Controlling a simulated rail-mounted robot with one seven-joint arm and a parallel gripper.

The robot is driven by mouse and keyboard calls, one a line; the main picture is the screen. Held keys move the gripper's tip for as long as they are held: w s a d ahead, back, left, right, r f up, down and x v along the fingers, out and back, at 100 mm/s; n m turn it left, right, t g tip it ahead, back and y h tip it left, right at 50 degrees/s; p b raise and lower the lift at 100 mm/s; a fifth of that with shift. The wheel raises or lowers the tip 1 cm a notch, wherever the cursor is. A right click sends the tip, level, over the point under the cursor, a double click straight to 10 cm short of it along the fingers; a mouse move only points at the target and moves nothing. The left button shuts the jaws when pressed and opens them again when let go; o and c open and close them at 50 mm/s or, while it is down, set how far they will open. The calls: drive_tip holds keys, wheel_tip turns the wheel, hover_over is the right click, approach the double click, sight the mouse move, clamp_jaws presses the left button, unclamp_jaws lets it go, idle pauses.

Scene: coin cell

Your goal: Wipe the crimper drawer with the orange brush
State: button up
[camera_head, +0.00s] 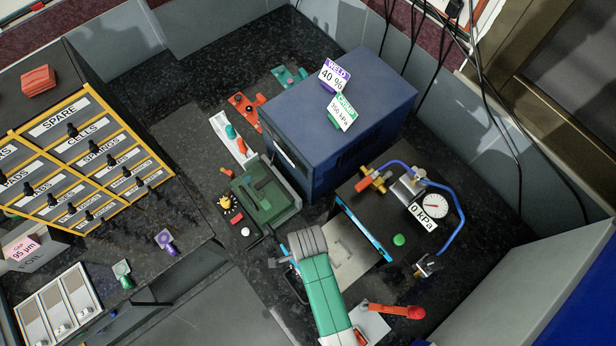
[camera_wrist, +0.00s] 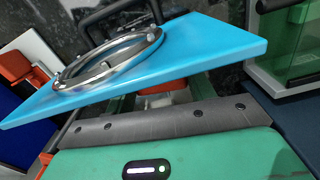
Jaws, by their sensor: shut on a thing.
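My gripper (camera_wrist: 155,100) is shut on a small orange piece (camera_wrist: 161,95), apparently the orange brush. A blue panel with a metal ring (camera_wrist: 130,65) hides most of the fingers and of the brush. In the head view my green and grey arm covers my fingertips, so I cannot tell whether the brush touches the drawer.
A dark blue box (camera_head: 340,125) stands behind the crimper. A green device (camera_head: 265,195) stands to the left. A red-orange lever-like part (camera_head: 395,311) is right of my arm. Blue tubing (camera_head: 455,215) and a gauge (camera_head: 434,206) rise at the crimper's right. Yellow-edged labelled drawers (camera_head: 85,150) stand far left.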

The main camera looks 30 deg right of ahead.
drive_tip(key=shift+r+p, duration=1.95)
drive_tip(key=shift+r, duration=0.25)
drive_tip(key=shift+d, duration=0.1)
